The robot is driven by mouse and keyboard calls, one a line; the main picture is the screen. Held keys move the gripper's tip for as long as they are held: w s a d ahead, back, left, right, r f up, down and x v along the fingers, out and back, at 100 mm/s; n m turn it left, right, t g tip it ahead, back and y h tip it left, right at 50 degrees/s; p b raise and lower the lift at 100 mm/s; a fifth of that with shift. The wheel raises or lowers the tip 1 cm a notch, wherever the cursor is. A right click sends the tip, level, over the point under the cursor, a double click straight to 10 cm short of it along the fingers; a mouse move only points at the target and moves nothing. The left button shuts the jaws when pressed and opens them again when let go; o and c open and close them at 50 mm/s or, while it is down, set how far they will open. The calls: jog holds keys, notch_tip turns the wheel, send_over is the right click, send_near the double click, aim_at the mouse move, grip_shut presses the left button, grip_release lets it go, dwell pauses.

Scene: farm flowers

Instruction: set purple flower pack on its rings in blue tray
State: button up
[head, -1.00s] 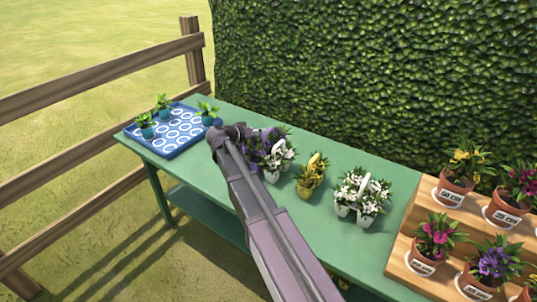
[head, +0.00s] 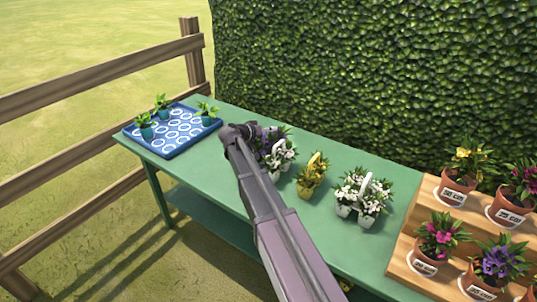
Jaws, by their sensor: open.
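The purple flower pack (head: 271,138) stands on the green table just right of the end of my arm, which hides part of it. The blue tray (head: 178,151) lies at the table's far left end, with rows of white rings on its floor. Several small teal pots with green plants (head: 146,131) stand in it near its corners. My gripper (head: 239,131) is at the arm's end, between the tray and the purple pack. It is open, but its fingers are hard to make out, and I cannot tell whether it touches the pack.
White flowers in a basket (head: 279,160) stand close against the purple pack. A yellow flower basket (head: 311,177) and another white one (head: 362,195) stand further right. A wooden stepped stand (head: 413,246) holds potted flowers. A hedge (head: 390,85) and fence (head: 95,75) border the table.

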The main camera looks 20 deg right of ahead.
grip_shut()
jog(key=shift+r, duration=0.1)
dwell(0.4)
notch_tip(320, 180, up, 10)
jog(key=p, duration=1)
dwell(0.6)
